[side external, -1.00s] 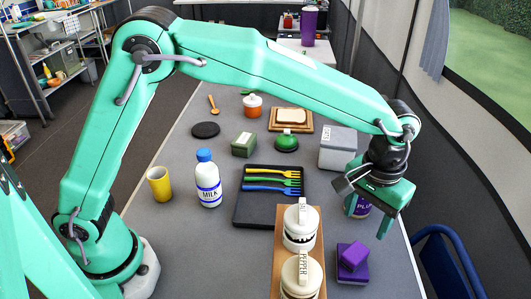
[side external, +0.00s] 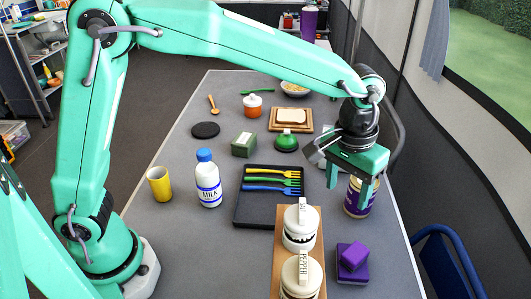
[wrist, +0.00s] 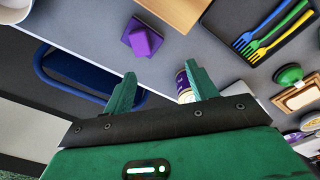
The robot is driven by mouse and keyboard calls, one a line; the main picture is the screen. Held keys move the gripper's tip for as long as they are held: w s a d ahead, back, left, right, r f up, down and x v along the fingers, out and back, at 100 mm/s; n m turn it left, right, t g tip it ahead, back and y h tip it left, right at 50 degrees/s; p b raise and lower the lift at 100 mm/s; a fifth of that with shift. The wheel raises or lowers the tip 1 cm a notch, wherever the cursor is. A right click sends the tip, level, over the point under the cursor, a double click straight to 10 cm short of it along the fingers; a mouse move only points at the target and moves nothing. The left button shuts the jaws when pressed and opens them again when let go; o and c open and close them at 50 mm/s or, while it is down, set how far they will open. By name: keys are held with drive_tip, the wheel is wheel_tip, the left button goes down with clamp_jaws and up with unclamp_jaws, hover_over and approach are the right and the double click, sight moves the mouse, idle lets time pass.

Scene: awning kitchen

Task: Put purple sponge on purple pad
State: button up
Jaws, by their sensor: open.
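The purple sponge (side external: 354,255) is a small block resting on top of the darker, flat purple pad (side external: 352,277) at the table's front right. Both also show at the top of the wrist view, the sponge (wrist: 146,42) overlapping the edge of the pad (wrist: 129,29). My gripper (side external: 348,189) is open and empty. It is above and behind the sponge in the side view, beside a jar with a purple label. Its fingers (wrist: 160,76) in the wrist view are apart, with nothing held between them.
The purple-labelled jar (side external: 353,207) stands close by my fingers, partly hidden by them. Left of the pad, white canisters (side external: 300,238) stand on a wooden board (side external: 283,257). A black tray (side external: 243,212) holds colored forks. A blue chair (side external: 446,257) is beyond the table's right edge.

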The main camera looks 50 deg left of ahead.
drive_tip(key=s+a+r+t, duration=0.1)
drive_tip(key=s+a+r, duration=0.25)
drive_tip(key=a, duration=0.35)
drive_tip(key=s+a+r+t, duration=0.1)
drive_tip(key=s+a+r, duration=0.1)
drive_tip(key=s+a, duration=0.35)
drive_tip(key=s+a+r+t, duration=0.2)
drive_tip(key=s+a, duration=0.1)
drive_tip(key=a, duration=0.5)
drive_tip(key=s+a+f+t, duration=0.1)
drive_tip(key=s+a+f, duration=0.1)
drive_tip(key=s+a, duration=0.3)
drive_tip(key=shift+s, duration=0.5)
